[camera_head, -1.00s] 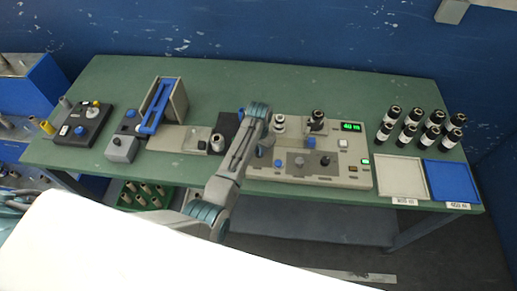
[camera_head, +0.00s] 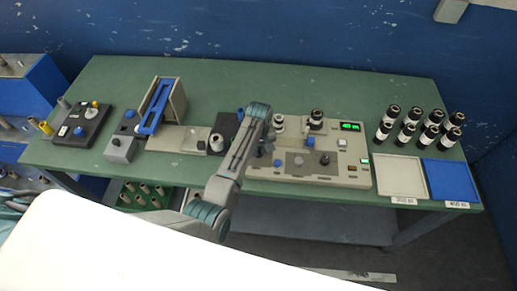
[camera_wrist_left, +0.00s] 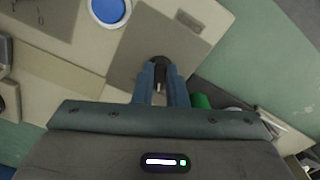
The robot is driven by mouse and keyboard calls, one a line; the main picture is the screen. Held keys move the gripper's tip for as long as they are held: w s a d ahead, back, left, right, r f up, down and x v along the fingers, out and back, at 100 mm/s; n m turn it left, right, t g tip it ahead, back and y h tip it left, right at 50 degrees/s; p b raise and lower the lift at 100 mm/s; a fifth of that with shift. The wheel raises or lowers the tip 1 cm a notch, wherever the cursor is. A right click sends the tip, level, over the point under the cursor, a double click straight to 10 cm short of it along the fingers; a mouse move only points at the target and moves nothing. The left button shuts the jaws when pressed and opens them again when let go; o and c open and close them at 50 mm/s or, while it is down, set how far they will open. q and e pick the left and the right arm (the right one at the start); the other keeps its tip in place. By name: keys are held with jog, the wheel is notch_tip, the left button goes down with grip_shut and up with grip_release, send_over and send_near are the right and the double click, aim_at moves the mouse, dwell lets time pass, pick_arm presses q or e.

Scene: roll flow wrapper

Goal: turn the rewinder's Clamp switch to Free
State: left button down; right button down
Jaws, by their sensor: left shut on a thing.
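The rewinder (camera_head: 352,157) is the beige console right of the middle of the green table. It has a lit green display, spindles, knobs and small buttons. My left arm comes up in front of its left end and hides part of it, along with the gripper's fingertips. In the left wrist view my left gripper (camera_wrist_left: 160,88) is shut on a small dark knob (camera_wrist_left: 158,63) on a grey-brown plate (camera_wrist_left: 165,38) of a beige panel. The fingers cover most of this knob, and its label and pointing direction cannot be read. My right gripper is not in view.
A round blue button (camera_wrist_left: 108,9) is close to the held knob. Several black-and-white rolls (camera_head: 407,132) stand behind a pale tray (camera_head: 401,180) and a blue tray (camera_head: 452,182) at the right. Left of my arm are a blue-armed unit (camera_head: 158,108) and a dark control box (camera_head: 82,126).

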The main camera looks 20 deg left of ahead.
aim_at(259, 151)
pick_arm(q)
jog(key=shift+n, duration=0.6)
jog(key=c, duration=1.5)
grip_release()
jog(key=shift+o, duration=0.2)
notch_tip(259, 151, up, 11)
jog(key=b, duration=0.3)
jog(key=shift+f, duration=0.1)
